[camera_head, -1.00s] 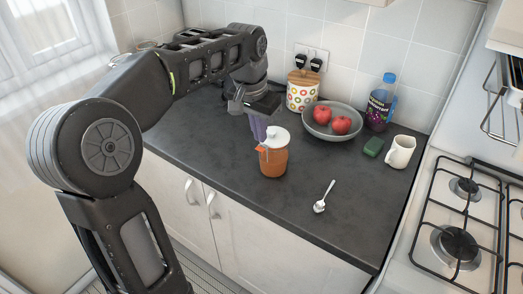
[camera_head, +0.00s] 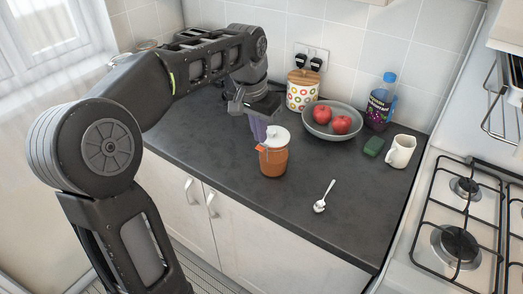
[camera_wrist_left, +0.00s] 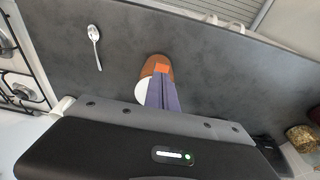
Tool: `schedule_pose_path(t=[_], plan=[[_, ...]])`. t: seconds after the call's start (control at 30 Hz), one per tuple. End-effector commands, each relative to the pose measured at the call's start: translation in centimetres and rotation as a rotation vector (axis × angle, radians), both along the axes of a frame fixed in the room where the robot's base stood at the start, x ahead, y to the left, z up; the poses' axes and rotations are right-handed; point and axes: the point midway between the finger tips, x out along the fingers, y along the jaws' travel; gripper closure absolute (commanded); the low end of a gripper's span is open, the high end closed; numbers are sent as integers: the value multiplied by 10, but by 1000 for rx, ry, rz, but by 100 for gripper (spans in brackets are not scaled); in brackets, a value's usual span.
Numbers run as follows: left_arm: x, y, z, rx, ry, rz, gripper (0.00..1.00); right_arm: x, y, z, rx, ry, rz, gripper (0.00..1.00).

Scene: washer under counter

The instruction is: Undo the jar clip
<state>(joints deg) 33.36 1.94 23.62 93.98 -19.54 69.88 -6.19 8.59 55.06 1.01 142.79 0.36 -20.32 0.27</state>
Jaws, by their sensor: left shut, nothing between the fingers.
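The jar (camera_head: 273,160) stands upright on the dark counter, with orange-brown contents and a white lid (camera_head: 277,136). An orange clip part (camera_head: 262,148) shows at the lid's left side. My left gripper (camera_head: 259,134) is shut and empty, its purple fingers pointing down right beside the lid's back left; whether they touch it I cannot tell. In the left wrist view the shut fingers (camera_wrist_left: 162,92) overlap the jar (camera_wrist_left: 155,63) and hide part of it. The orange clip (camera_wrist_left: 162,69) shows near the fingertips, and the white lid (camera_wrist_left: 142,90) shows beside them. My right gripper is not in view.
A spoon (camera_head: 323,199) lies on the counter (camera_head: 240,190) to the jar's right. Behind are a dotted canister (camera_head: 302,92), a bowl (camera_head: 332,133) of red apples, a bottle (camera_head: 379,105), a green sponge (camera_head: 374,146) and a white mug (camera_head: 400,151). The hob (camera_head: 460,240) is at right.

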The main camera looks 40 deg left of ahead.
Motion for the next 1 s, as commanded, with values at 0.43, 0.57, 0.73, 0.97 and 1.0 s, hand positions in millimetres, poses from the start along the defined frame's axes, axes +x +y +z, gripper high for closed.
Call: schedule_pose_path(t=[0.43, 0.57, 0.73, 0.97, 1.0], plan=[[0, 0, -10, 0, 1, 0, 100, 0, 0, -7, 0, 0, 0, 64], [0, 0, -13, 0, 1, 0, 100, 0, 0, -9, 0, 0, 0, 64], [0, 0, -16, 0, 1, 0, 100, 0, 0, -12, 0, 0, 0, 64], [0, 0, -21, 0, 0, 0, 100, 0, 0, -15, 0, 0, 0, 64], [0, 0, -22, 0, 0, 0, 100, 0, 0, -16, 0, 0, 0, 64]])
